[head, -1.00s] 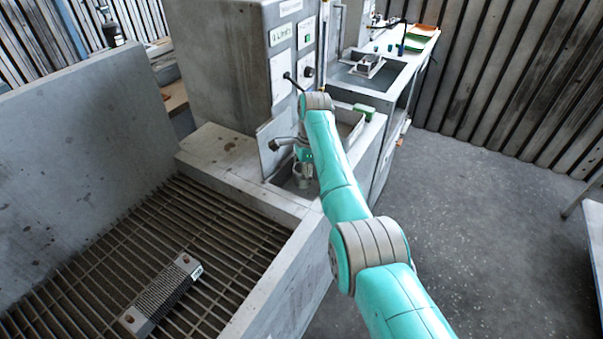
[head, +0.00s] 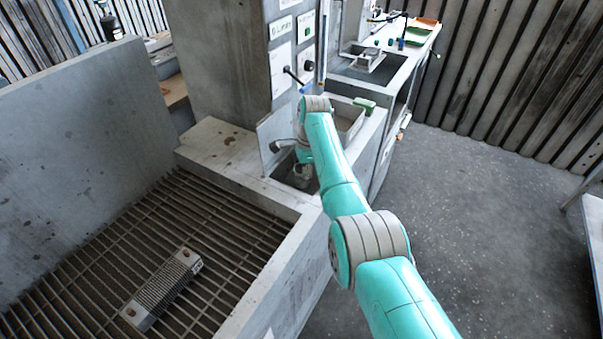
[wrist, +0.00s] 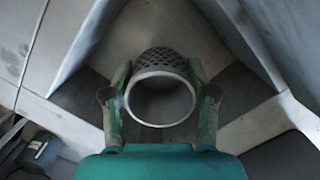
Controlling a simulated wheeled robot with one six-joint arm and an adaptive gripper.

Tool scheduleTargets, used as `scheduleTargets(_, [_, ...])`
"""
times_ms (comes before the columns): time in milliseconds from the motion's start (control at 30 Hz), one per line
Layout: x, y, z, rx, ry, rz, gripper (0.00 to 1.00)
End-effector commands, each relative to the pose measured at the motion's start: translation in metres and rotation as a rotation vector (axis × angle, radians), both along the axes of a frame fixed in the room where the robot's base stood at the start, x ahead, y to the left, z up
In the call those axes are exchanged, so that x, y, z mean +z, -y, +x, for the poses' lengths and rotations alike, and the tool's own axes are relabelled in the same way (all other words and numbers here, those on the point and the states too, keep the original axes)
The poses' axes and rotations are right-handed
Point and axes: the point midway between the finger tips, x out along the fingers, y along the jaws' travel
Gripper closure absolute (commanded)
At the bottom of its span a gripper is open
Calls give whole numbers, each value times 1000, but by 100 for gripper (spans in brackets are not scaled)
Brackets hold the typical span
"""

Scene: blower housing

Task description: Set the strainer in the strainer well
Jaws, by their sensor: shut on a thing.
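The strainer (wrist: 162,98) is a short grey cylinder with a mesh wall and a pale open rim, seen in the wrist view. My gripper (wrist: 160,92) is shut on it, with a green-padded finger on each side. In the head view my gripper (head: 303,172) is small and partly hidden by my teal arm. It is at the dark square opening of the strainer well (head: 284,172) in the concrete ledge. I cannot tell how deep the strainer is in the well or whether it touches the floor.
An upright grey plate (head: 273,143) and a handle (head: 283,146) stand close beside the opening. A tray with a green item (head: 364,103) is behind my arm. A finned block (head: 165,287) lies on the grating (head: 222,232). Open floor is at right.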

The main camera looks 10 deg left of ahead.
Motion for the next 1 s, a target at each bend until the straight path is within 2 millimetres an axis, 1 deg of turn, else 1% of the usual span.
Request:
scheduleTargets(367, [0,0,0,0,0,0,82])
scheduleTargets(1000, [-18,0,0,0,-1,0,82])
